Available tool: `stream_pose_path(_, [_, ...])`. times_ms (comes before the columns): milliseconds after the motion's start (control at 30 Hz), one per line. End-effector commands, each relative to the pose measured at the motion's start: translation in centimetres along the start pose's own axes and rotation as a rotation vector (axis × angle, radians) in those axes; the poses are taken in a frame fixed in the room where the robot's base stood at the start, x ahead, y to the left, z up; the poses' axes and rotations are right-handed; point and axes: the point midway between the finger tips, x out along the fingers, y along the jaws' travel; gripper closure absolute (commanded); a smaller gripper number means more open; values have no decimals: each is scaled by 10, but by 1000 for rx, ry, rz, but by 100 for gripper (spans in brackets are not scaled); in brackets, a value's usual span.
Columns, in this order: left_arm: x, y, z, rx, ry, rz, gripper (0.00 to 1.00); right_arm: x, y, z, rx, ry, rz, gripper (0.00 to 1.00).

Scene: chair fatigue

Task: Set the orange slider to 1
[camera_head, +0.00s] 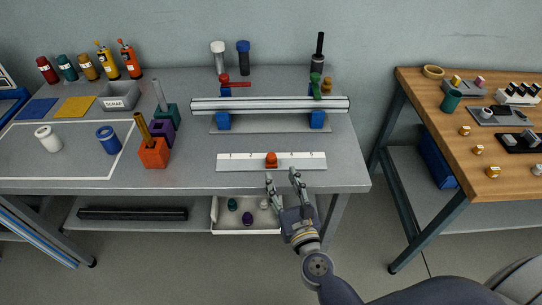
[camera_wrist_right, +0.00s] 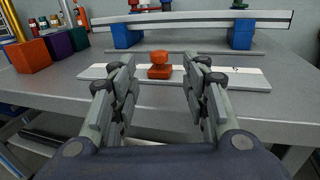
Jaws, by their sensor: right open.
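The orange slider (camera_head: 271,160) sits on a white numbered scale strip (camera_head: 242,162) near the front edge of the grey table. It stands near the middle of the strip. In the right wrist view the slider (camera_wrist_right: 159,66) shows as an orange block with a rounded knob on top, beyond and between my fingers. The strip's numbers are mostly too small to read. My right gripper (camera_head: 282,178) is open and empty, in front of the slider at the table's front edge, apart from it. In the wrist view the fingers (camera_wrist_right: 158,88) are spread wide. My left gripper is not in view.
A long metal bar (camera_head: 270,104) on blue supports lies behind the strip. An orange block (camera_head: 154,153) with purple and green blocks stands to the left. A white drawer (camera_head: 247,229) hangs open below the table edge. A wooden table (camera_head: 497,150) stands at the right.

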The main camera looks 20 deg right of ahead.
Motion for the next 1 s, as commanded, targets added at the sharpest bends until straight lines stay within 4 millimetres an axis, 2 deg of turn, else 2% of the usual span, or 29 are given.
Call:
stream_pose_path(300, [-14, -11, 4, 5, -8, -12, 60, 57, 1, 3, -4, -2, 2, 57])
stream_pose_path(500, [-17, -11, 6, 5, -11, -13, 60, 83, 1, 2, -5, -1, 2, 57])
stream_pose_path(700, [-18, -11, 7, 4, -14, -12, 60, 94, 1, 0, -5, 0, 2, 57])
stream_pose_path(967, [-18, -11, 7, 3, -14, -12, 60, 95, 1, 0, -5, 0, 2, 57])
stream_pose_path(1000, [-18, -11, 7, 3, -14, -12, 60, 95, 1, 0, -6, 0, 2, 62])
